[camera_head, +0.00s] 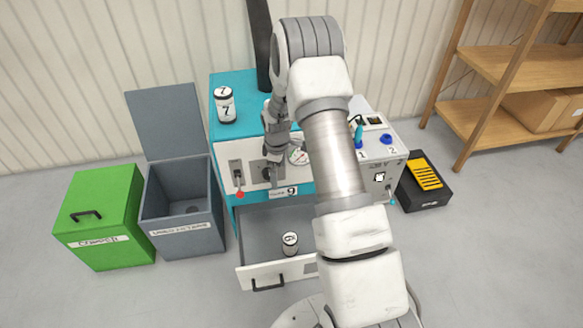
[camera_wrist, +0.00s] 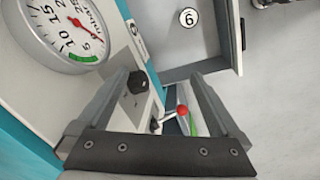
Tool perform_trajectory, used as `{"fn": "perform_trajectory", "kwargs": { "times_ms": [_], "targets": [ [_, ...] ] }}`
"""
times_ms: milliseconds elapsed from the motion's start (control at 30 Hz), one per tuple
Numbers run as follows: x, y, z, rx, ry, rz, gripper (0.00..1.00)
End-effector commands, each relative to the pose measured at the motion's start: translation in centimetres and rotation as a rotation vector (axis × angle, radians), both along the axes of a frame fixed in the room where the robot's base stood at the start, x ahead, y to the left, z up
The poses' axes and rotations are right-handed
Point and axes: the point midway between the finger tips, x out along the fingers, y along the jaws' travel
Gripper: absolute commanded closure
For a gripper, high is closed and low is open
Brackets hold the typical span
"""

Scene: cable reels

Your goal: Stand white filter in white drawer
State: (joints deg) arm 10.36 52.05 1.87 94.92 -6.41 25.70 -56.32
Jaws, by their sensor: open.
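A white drawer (camera_head: 262,270) is pulled open at the front of the teal-topped machine. A white filter with dark bands (camera_head: 290,245) stands upright inside it. Its round top, marked 6 or 9, also shows in the wrist view (camera_wrist: 189,17). Another white filter (camera_head: 225,106), marked 7, stands upright on the teal top (camera_head: 228,83) at the left. My gripper (camera_head: 270,177) is in front of the machine's front panel, above the drawer. In the wrist view my gripper (camera_wrist: 160,85) is open, with nothing between its fingers. My arm hides the drawer's right part.
A pressure gauge (camera_wrist: 62,30), a black knob (camera_wrist: 138,82) and a red-tipped lever (camera_head: 239,190) are close to my gripper. An open grey bin (camera_head: 185,235) and a green bin (camera_head: 100,220) stand left. A black-and-yellow case (camera_head: 425,178) and wooden shelves (camera_head: 490,110) are right.

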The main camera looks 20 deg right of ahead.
Motion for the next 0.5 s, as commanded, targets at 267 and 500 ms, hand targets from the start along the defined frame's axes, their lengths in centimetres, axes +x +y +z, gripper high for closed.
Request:
{"fn": "perform_trajectory", "kwargs": {
  "times_ms": [267,500],
  "targets": [
    [-1.7,1.7,12.1,0.012,-0.079,-0.157,0.00],
    [-5.3,3.4,20.6,0.040,-0.141,-0.296,0.00]
  ]
}}
